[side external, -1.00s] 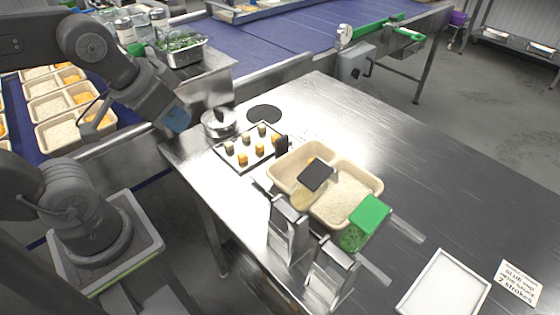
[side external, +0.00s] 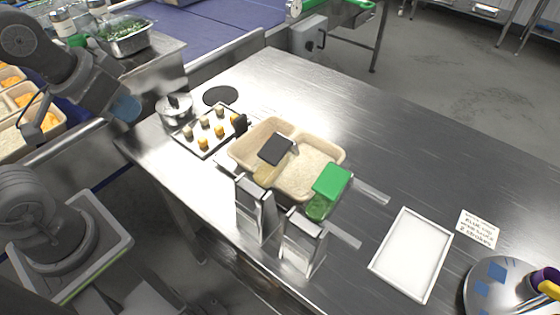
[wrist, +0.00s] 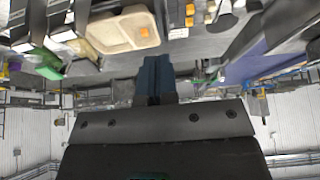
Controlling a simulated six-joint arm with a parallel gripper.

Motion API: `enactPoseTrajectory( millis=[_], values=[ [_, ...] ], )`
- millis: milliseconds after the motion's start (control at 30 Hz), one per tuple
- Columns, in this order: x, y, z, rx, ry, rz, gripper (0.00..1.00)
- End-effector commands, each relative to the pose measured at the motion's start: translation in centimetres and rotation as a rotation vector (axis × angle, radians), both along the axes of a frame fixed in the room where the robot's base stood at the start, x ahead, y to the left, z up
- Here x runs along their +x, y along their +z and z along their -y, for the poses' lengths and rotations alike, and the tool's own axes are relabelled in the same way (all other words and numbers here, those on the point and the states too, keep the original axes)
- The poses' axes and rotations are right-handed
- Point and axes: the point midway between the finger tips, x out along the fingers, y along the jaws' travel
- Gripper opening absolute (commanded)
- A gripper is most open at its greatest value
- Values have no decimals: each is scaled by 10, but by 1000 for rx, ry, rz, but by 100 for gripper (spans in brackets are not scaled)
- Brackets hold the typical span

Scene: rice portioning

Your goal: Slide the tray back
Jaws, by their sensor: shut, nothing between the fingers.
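The beige two-compartment tray (side external: 340,157) lies on the steel table, just behind two metal dispensers. Its right compartment holds rice. A black-topped dispenser (side external: 256,210) and a green-topped dispenser (side external: 303,243) stand at its near side, and their tops hide part of it. The tray also shows upside down at the top of the wrist view (wrist: 110,36), with an orange piece in it. My gripper (side external: 125,108) is to the left of the tray, well apart from it and above the table's left edge. Its blue fingers (wrist: 155,72) are shut and empty.
A white framed board (side external: 411,254) and a printed card (side external: 478,228) lie at right. The table's back right is clear.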

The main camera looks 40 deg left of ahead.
Motion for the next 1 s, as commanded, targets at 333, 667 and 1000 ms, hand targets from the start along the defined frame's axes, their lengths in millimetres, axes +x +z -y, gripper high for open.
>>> enactPoseTrajectory(
  millis=[333, 667, 1000],
  values=[
    [0, 0, 0, 0, 0, 0, 0],
    [25, 10, 0, 0, 0, -62, 23],
    [133, 7, 2, -1, 0, -286, 23]
  ],
)
